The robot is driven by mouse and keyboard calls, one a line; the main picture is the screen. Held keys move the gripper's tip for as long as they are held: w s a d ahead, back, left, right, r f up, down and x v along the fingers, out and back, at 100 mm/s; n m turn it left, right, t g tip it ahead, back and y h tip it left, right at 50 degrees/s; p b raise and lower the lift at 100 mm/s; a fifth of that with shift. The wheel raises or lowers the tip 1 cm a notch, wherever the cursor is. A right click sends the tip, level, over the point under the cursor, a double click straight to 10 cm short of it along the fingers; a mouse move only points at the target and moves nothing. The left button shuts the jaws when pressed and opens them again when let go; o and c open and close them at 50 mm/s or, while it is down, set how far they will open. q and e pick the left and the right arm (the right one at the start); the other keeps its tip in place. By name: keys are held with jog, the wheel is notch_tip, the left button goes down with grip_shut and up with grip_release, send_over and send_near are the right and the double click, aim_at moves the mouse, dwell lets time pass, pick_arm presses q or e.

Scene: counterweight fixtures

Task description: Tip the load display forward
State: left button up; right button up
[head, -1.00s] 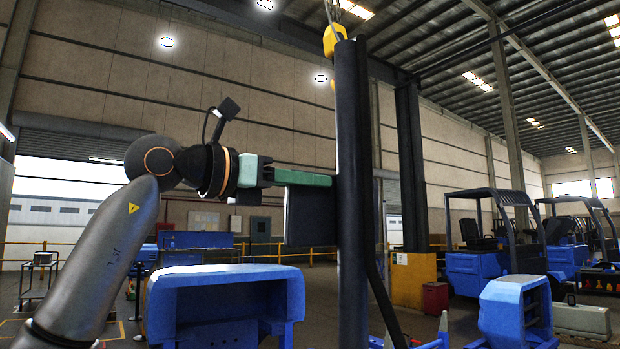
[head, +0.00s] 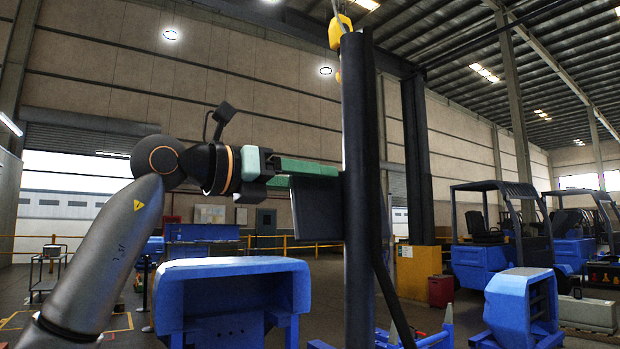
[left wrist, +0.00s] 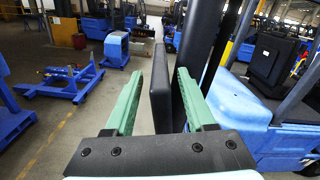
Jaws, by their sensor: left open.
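The load display (head: 318,208) is a dark flat panel beside a tall dark post (head: 357,190) in the head view. In the left wrist view the display (left wrist: 160,90) stands edge-on between my two green fingers, nearly upright. My left gripper (head: 312,176) is open at the display's upper part, one finger on each side of it. In the left wrist view a gap shows between the left finger and the display; the right finger is close to it, and I cannot tell if it touches. My right gripper is not in view.
A blue forklift body (head: 232,290) stands below my left arm. A yellow hook block (head: 340,32) hangs by the post's top. Forklifts (head: 500,235) and a blue part (head: 522,305) stand at right. A blue frame (left wrist: 65,82) lies on the floor in the left wrist view.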

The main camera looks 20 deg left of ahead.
pick_arm(q)
jog(key=shift+s+a, duration=0.25)
jog(key=shift+s, duration=0.05)
jog(key=b+v, duration=0.2)
jog(key=v, duration=0.9)
jog(key=shift+s+a+b, duration=0.25)
jog(key=shift+s+b, duration=0.05)
jog(key=shift+b, duration=0.05)
